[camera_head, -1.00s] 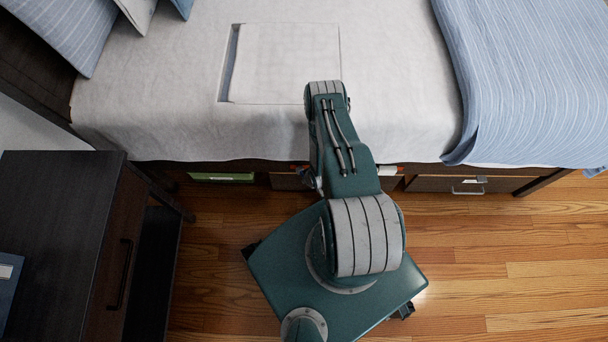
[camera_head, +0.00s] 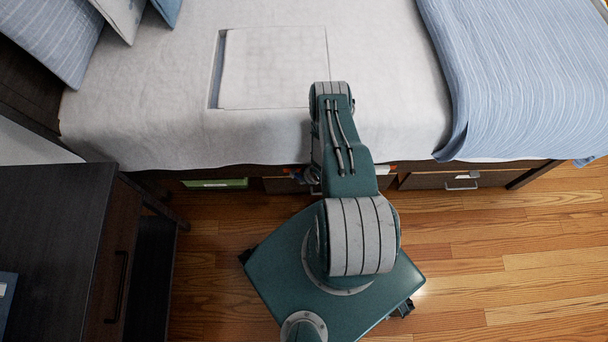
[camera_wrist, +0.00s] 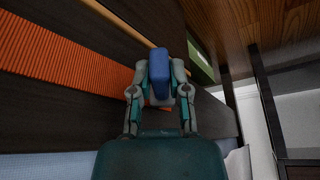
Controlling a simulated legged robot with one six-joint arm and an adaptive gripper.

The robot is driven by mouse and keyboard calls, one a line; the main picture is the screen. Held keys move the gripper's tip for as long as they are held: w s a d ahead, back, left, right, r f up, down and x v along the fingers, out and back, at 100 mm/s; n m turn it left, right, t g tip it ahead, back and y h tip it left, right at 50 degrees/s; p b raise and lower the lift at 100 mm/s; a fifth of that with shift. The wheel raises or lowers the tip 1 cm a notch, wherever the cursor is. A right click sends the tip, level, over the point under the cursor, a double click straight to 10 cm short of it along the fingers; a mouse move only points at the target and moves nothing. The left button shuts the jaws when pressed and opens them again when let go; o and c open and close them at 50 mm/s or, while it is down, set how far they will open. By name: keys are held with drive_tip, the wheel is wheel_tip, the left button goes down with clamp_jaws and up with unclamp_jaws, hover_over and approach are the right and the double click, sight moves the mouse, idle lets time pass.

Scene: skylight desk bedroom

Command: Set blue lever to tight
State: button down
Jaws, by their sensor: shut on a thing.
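The blue lever (camera_wrist: 159,62) shows in the wrist view as a blue block at the fingertips of my gripper (camera_wrist: 159,80). My gripper is shut on it, with one finger on each side. A pale grey part sits just below the blue block, between the fingers. An orange ribbed strap (camera_wrist: 70,65) runs up to the gripper from the left along the dark wooden bed frame (camera_wrist: 120,38). I cannot read any tight marking.
The bed (camera_head: 150,120) lies ahead, with a striped blue blanket (camera_head: 530,70) on the right. A dark nightstand (camera_head: 50,220) stands at the left. A green bin (camera_head: 215,184) and a drawer (camera_head: 440,180) sit under the bed. Wooden floor (camera_head: 500,240) is clear at the right.

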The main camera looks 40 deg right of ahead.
drive_tip(key=c, duration=0.6)
unclamp_jaws()
drive_tip(key=v, duration=1.1)
drive_tip(key=shift+r, duration=0.35)
drive_tip(key=shift+s, duration=0.2)
